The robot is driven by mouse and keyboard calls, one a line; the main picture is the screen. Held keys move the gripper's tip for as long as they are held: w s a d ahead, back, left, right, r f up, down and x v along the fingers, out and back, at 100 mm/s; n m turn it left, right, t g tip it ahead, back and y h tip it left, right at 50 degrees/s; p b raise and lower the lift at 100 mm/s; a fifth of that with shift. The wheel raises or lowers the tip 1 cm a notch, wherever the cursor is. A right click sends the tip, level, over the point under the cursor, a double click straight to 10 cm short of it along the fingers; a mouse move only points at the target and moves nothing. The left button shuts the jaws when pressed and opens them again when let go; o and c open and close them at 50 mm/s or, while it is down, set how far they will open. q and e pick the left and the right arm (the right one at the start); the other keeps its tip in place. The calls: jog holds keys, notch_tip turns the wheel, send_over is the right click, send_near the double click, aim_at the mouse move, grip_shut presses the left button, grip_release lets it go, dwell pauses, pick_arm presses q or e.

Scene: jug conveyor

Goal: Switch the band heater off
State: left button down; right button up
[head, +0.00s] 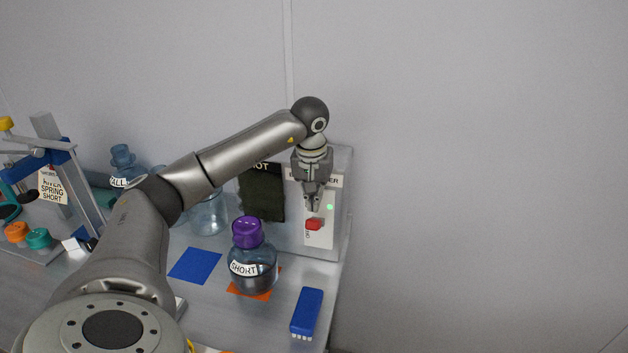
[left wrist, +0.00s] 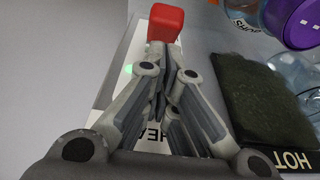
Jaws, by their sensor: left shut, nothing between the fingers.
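The band heater panel (head: 319,235) is a pale plate on a grey box at the right end of the table. It carries a red switch (head: 313,224) and a lit green lamp (head: 330,207). My left gripper (head: 312,208) is shut and empty, pointing down just above the red switch. In the left wrist view, the red switch (left wrist: 165,24) shows just beyond the closed fingertips (left wrist: 160,48), and the green lamp (left wrist: 128,69) glows beside the fingers. I cannot tell whether the fingertips touch the switch. My right gripper is not in view.
A dark mesh panel marked HOT (head: 262,192) is left of the heater panel. A purple-capped jug marked SHORT (head: 252,268) stands on an orange mat in front. A blue brush (head: 307,312) lies near the right edge. A blue mat (head: 196,265) is bare.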

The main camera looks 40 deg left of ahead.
pick_arm(q)
jog(key=shift+w+f, duration=0.15)
jog(key=shift+f, duration=0.9)
jog(key=shift+a, duration=0.1)
